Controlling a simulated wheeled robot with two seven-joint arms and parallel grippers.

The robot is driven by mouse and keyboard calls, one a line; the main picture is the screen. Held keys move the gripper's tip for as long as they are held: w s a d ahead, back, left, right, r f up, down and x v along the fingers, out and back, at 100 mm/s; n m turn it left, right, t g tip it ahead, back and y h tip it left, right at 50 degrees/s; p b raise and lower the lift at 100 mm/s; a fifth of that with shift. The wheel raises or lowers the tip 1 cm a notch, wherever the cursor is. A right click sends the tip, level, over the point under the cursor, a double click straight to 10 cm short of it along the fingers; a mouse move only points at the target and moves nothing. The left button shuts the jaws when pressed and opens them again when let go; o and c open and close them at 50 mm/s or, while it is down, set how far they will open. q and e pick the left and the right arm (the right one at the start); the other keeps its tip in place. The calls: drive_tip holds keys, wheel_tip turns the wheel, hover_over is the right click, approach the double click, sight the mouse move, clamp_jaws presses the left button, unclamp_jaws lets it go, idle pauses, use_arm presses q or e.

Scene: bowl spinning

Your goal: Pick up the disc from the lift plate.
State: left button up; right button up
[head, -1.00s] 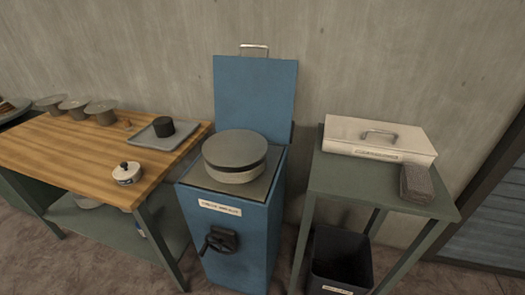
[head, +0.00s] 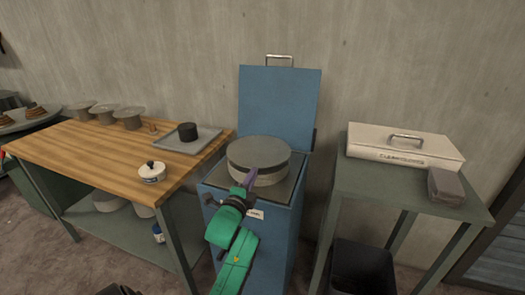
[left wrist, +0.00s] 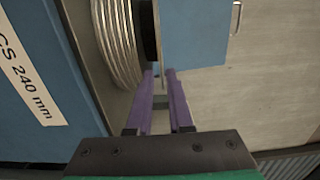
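A round grey disc (head: 259,151) lies on top of a paler round stack on the lift plate (head: 290,190) of the blue cabinet. In the left wrist view the disc's dark edge (left wrist: 149,30) shows beside the ribbed silver side of the stack (left wrist: 117,40). My left gripper (head: 253,172) has purple fingers and is at the front edge of the stack, close to the disc. In the left wrist view its fingers (left wrist: 160,76) are parallel with a narrow gap between them. I cannot tell whether the edge lies between the fingertips. My right gripper is not in view.
The cabinet's raised blue lid (head: 280,105) stands behind the disc. A green table (head: 405,190) with a white box (head: 400,150) is at the right.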

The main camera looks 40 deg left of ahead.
sight(258, 166)
use_arm(q)
drive_tip(key=x, duration=0.6)
drive_tip(key=shift+w+a, duration=0.1)
clamp_jaws()
idle(1.1)
